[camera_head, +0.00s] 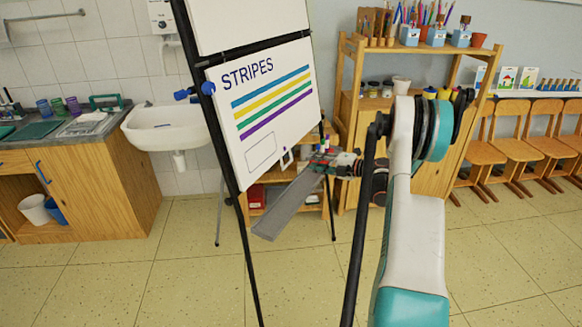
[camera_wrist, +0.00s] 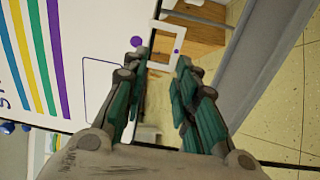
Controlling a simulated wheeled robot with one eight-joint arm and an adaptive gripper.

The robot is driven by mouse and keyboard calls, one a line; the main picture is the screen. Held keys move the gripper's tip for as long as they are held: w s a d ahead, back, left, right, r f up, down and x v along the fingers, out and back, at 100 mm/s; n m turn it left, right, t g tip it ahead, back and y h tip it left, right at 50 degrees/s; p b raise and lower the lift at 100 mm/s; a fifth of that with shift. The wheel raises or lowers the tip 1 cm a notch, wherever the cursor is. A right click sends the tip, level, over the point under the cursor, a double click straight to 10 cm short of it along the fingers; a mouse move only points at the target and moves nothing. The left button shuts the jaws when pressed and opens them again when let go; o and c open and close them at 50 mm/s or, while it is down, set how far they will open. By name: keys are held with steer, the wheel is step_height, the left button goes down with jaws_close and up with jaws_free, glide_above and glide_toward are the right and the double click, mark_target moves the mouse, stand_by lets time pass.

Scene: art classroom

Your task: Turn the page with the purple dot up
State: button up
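The white page (camera_head: 262,100) headed STRIPES, with blue, yellow, green and purple stripes, hangs on a black easel. It fills the left of the wrist view (camera_wrist: 98,52). A purple dot (camera_wrist: 137,41) shows near its lower corner, beside a small outlined box. A square white loop tab (camera_wrist: 157,37) with a small purple dot sticks out past the page's edge; it also shows in the head view (camera_head: 287,160). My gripper (camera_wrist: 161,62) is open, its two fingers apart, with the tab just beyond and between the tips. In the head view my gripper (camera_head: 318,160) is right of the tab.
A grey easel ledge (camera_head: 288,205) slants below the page, close to my gripper; it runs along the wrist view's right (camera_wrist: 255,55). A wooden shelf (camera_head: 410,125) with pots stands behind. A sink (camera_head: 165,128) is at left. The front floor is clear.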

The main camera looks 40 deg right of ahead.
mark_target(287, 165)
steer(key=shift+g, duration=0.3)
steer(key=x, duration=0.4)
steer(key=f+b+x, duration=0.1)
steer(key=x, duration=0.3)
steer(key=f+x, duration=0.1)
steer(key=x, duration=0.4)
steer(key=shift+s+f+b, duration=0.2)
steer(key=shift+f+b, duration=0.05)
steer(key=shift+b, duration=0.05)
jaws_close()
